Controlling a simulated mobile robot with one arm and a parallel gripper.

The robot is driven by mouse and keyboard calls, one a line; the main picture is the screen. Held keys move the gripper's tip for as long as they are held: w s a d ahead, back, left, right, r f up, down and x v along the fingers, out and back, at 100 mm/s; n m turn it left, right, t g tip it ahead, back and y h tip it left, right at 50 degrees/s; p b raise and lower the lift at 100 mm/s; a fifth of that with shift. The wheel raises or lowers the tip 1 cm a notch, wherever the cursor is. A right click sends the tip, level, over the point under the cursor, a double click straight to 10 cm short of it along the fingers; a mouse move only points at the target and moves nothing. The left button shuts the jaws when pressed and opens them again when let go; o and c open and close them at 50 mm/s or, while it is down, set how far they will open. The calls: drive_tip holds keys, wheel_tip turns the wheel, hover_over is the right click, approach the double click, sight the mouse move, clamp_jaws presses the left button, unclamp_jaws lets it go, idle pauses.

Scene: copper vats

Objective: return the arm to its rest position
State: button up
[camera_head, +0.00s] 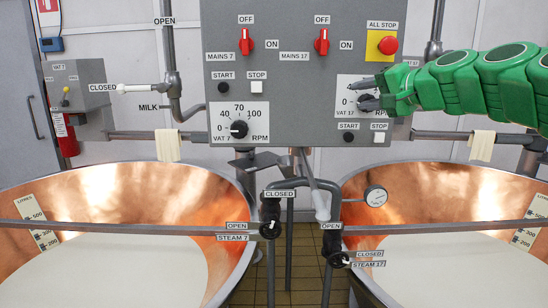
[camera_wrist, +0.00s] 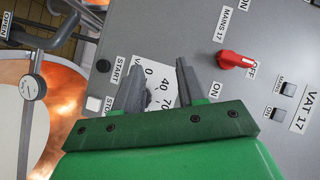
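My green arm (camera_head: 470,80) reaches in from the right in the head view. My gripper (camera_head: 362,94) is at the VAT 17 speed dial on the grey control panel (camera_head: 290,60). In the wrist view its two grey fingers (camera_wrist: 160,62) stand apart, with part of the white dial plate (camera_wrist: 162,78) between and beyond them. The dark dial knob (camera_head: 366,102) is partly hidden by the fingers. I cannot tell whether a finger touches it. I see nothing held.
Two copper vats with white liquid stand below, left (camera_head: 120,185) and right (camera_head: 440,180). Steam valves (camera_head: 270,229) and pipes stand between them. A red MAINS 17 switch (camera_head: 321,42) and red ALL STOP button (camera_head: 388,45) are near the gripper. A gauge (camera_head: 376,195) is below.

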drive_tip(key=s+a+f+n+g+h, duration=0.1)
drive_tip(key=s+a+f+n+g, duration=0.25)
drive_tip(key=s+a+f, duration=0.55)
drive_tip(key=s+a+f+n+g+h, duration=0.15)
drive_tip(key=s+a+f+g, duration=0.3)
drive_tip(key=s+f, duration=0.5)
drive_tip(key=s+d+f+n+g+h, duration=0.1)
drive_tip(key=s+d+f+g+h, duration=0.1)
drive_tip(key=s+f, duration=0.7)
drive_tip(key=s+d+f+n+g+h, duration=0.1)
drive_tip(key=s+d+f+g+h, duration=0.2)
drive_tip(key=s+d+f, duration=0.3)
drive_tip(key=s+f+g, duration=0.1)
drive_tip(key=s+f, duration=0.3)
drive_tip(key=s, duration=0.4)
drive_tip(key=shift+f+g+h, duration=0.3)
drive_tip(key=shift+g+h, duration=0.05)
drive_tip(key=shift+g, duration=0.05)
